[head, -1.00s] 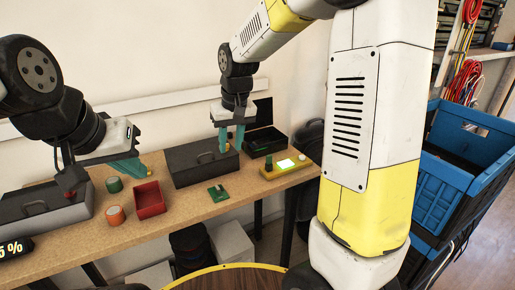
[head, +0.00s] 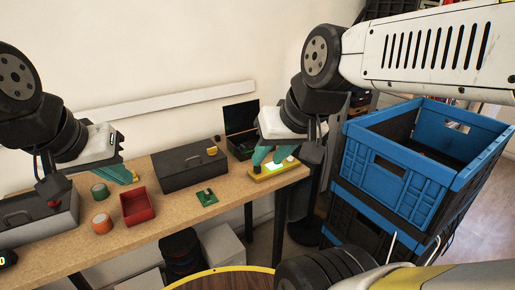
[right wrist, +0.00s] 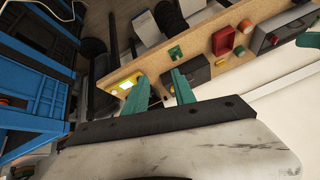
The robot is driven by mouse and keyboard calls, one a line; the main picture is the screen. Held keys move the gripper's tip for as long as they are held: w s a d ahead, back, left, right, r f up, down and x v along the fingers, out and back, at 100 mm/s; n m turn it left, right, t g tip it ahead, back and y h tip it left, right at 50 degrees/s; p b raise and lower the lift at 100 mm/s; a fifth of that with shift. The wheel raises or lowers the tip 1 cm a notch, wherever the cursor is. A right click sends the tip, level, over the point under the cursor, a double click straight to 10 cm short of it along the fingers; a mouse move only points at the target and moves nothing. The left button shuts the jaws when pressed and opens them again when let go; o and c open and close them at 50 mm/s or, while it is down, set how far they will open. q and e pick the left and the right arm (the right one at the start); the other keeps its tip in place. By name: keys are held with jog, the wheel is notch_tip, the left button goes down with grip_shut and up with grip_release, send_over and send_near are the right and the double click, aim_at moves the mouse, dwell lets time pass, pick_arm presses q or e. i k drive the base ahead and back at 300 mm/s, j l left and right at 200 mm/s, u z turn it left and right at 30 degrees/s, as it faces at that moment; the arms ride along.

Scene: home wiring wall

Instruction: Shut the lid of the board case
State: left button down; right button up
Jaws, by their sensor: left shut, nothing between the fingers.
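The black board case (head: 238,147) stands at the far right end of the workbench, behind the yellow device. Its lid (head: 241,118) is open and stands up at the back. My right gripper (head: 271,155) is in front and to the right of the case, over the yellow device. Its teal fingers are apart with nothing seen between them. In the right wrist view the right gripper (right wrist: 160,84) also shows open. My left gripper (head: 134,180) is shut and empty above the left part of the bench, near the red bin, far from the case.
The yellow device (head: 272,171) with a lit screen sits at the bench's right end. A dark closed box (head: 190,174), a green circuit board (head: 207,197), a red bin (head: 140,207) and tape rolls (head: 101,223) are on the bench. Blue crates (head: 365,190) stand to the right.

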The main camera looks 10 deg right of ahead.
aim_at(237, 117)
jog(key=i+l, duration=1.1)
jog(key=l, duration=0.25)
